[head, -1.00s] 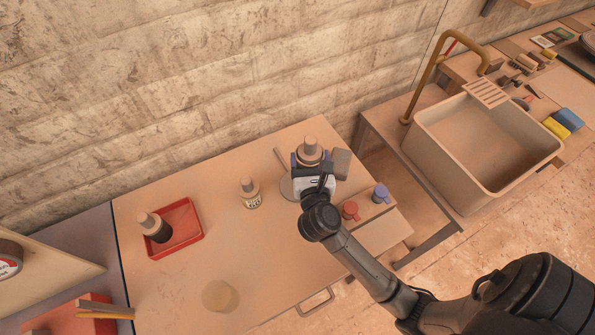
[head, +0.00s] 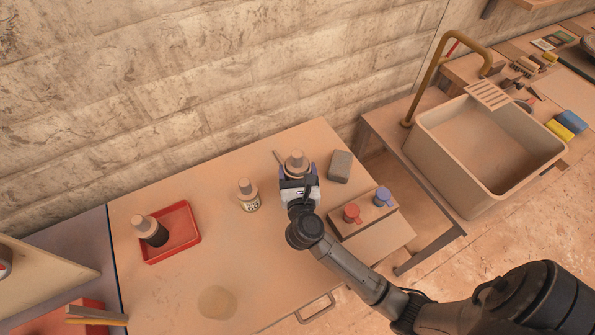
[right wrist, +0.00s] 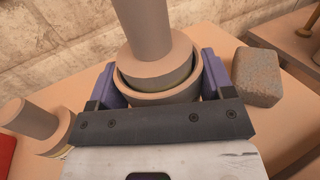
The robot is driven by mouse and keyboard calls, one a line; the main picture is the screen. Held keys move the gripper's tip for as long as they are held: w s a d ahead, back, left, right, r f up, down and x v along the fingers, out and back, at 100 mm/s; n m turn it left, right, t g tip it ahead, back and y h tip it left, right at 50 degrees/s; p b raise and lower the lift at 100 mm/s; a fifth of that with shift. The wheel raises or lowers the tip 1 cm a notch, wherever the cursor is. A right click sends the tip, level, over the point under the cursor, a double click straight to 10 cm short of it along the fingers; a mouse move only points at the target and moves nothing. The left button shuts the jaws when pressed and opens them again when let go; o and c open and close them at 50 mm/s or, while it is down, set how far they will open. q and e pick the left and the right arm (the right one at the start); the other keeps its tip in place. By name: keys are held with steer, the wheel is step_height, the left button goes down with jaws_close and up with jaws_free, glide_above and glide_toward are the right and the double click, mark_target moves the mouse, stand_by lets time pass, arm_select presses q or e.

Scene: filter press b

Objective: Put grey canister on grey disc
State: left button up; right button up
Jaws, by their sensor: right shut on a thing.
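The grey canister (head: 295,159), with a cylindrical knob on top, stands upright between the fingers of my right gripper (head: 298,172). The right wrist view shows the canister (right wrist: 158,75) between the two purple fingers. My right gripper is shut on it. The canister and gripper are over the spot of the grey disc, which they hide almost wholly in the head view. A thin grey strip (head: 277,157) sticks out behind the canister there. I cannot tell whether the canister touches the disc. My left gripper is not in view.
A grey block (head: 340,166) stands close right of the gripper. A labelled bottle (head: 248,196) stands to the left. A holder with a red knob (head: 352,212) and a blue knob (head: 382,196) lies front right. A red tray (head: 192,238) holds a dark bottle (head: 151,231).

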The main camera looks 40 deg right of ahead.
steer(key=shift+f, duration=0.1)
steer(key=o, duration=1.4)
steer(key=shift+o, duration=0.2)
steer(key=shift+s+a, duration=0.1)
steer(key=shift+s, duration=0.05)
steer(key=v, duration=1.1)
steer(key=shift+s+a, duration=0.2)
steer(key=shift+s, duration=0.05)
